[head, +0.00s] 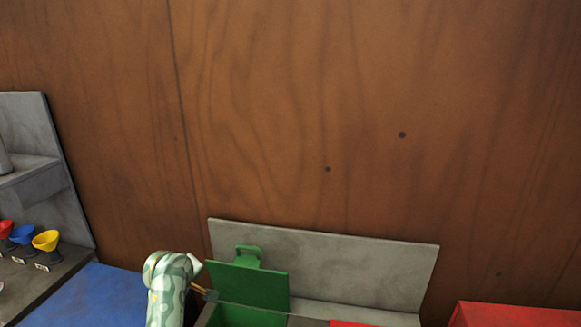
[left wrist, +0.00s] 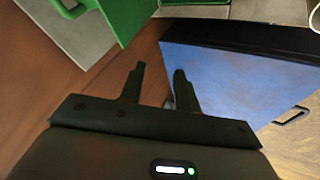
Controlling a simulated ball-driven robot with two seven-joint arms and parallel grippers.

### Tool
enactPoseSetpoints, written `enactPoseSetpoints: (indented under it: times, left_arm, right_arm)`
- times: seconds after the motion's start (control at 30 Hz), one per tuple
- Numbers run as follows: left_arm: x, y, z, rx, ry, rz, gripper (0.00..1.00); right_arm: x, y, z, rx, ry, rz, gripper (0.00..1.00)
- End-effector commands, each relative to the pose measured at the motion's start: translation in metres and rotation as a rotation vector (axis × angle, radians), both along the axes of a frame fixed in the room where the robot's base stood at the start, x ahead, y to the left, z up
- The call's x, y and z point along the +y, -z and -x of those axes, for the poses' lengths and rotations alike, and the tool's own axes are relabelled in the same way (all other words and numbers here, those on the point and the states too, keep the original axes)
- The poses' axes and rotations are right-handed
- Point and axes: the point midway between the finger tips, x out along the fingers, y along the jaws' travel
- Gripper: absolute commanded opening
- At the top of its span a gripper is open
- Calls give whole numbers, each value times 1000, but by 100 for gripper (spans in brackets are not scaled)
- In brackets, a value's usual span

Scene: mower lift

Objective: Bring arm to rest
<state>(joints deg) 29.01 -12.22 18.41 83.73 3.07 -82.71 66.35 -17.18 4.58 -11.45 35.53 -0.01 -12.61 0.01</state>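My left arm (head: 172,288), with a pale green and white patterned cover, rises at the bottom of the head view, just left of a green panel. Its gripper is not clearly seen there. In the left wrist view my left gripper (left wrist: 158,70) has its two dark fingers apart with nothing held between them. The wooden surface and the edge of a blue surface show behind the fingers. My right arm and right gripper are in neither view.
The green panel (head: 247,285) with a handle stands before a grey board (head: 325,262). A red surface (head: 515,315) is at right. Coloured cups (head: 46,240) stand on a grey unit at left, beside a blue surface (head: 100,295). A wooden wall (head: 300,110) fills the back.

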Motion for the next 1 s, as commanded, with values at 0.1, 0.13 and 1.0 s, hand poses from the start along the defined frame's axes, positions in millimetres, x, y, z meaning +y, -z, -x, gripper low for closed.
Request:
enactPoseSetpoints:
  times: [0.1,0.13,1.0]
  left_arm:
    - [39,30,86,131,238,-358,32]
    - [43,33,105,163,306,-437,32]
    - [-10,79,310,470,1311,-1038,32]
  right_arm:
    - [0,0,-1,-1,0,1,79]
    - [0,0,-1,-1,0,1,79]
    - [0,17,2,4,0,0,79]
